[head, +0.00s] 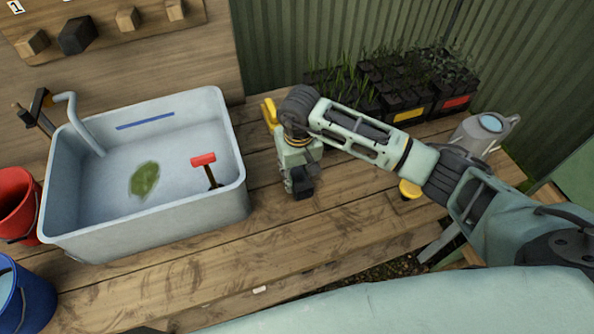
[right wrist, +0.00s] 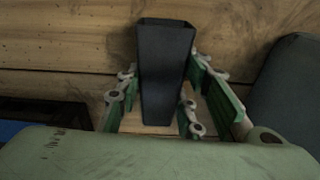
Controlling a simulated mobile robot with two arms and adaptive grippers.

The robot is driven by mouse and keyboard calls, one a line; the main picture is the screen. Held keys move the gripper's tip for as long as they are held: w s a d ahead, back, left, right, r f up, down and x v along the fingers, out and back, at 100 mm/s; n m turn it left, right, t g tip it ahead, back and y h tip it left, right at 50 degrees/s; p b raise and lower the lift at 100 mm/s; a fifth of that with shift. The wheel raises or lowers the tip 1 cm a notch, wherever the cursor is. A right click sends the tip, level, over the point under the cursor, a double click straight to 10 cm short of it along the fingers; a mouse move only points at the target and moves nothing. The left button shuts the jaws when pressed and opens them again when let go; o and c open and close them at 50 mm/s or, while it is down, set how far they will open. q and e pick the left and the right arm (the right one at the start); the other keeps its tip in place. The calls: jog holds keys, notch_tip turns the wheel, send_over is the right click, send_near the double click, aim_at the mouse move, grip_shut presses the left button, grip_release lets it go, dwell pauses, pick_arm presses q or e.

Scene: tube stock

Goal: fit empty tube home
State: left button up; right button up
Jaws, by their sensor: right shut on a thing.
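My right gripper (head: 302,184) is over the wooden bench, just right of the grey basin. It is shut on a dark, tapered, square tube (right wrist: 165,75). In the right wrist view the tube stands between the green-and-grey fingers (right wrist: 160,108). In the head view only a small dark part of the tube (head: 303,190) shows below the gripper. I cannot tell whether it touches the bench. Black crates of tubes with seedlings stand at the back, one with a yellow label (head: 410,115) and one with a red label (head: 455,103). My left gripper is not in view.
The grey basin (head: 225,120) holds water, a green patch (head: 144,180) and a red-handled tool (head: 203,159). A red bucket (head: 18,205) and blue bucket (head: 30,300) stand left. A watering can (head: 485,135) is at the right. The front bench boards are mostly clear.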

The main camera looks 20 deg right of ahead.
aim_at(298, 173)
jog(key=shift+f+b, duration=0.2)
jog(key=shift+b, duration=0.1)
jog(key=o, duration=1)
jog(key=shift+r, duration=0.1)
jog(key=shift+c, duration=0.2)
jog(key=shift+r+p, duration=0.15)
jog(key=shift+p, duration=0.15)
notch_tip(298, 173, up, 12)
jog(key=b, duration=0.3)
jog(key=shift+s, duration=0.35)
